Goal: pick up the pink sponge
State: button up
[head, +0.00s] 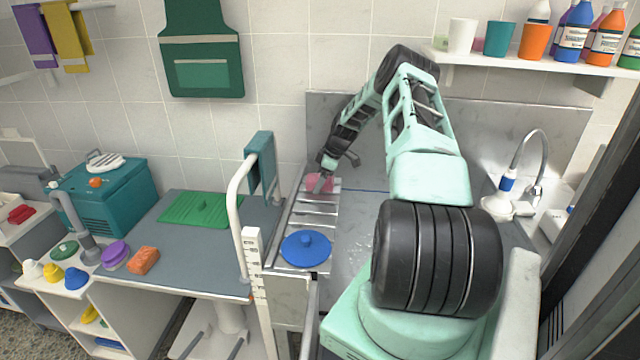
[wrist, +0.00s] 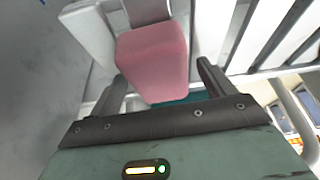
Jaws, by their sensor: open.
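The pink sponge (head: 318,183) lies at the far end of the slatted metal rack, beside the back wall panel. In the wrist view the pink sponge (wrist: 152,60) is a rounded block just ahead of the jaws, its near end reaching between the fingertips. My gripper (head: 328,180) is over it in the head view and partly covers it. In the wrist view my gripper (wrist: 160,80) is open, with a finger on each side of the sponge and a gap showing at the right finger. Whether the left finger touches it I cannot tell.
A blue round lid (head: 306,249) sits on the near part of the rack (head: 312,222). A white rail with a teal towel (head: 260,165) stands just left of it. A grey table holds a green board (head: 200,209) and an orange sponge (head: 143,260). A faucet (head: 530,170) is at right.

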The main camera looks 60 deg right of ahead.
jog(key=shift+f+b, duration=0.25)
jog(key=shift+b, duration=0.1)
dwell(0.4)
jog(key=c, duration=1.1)
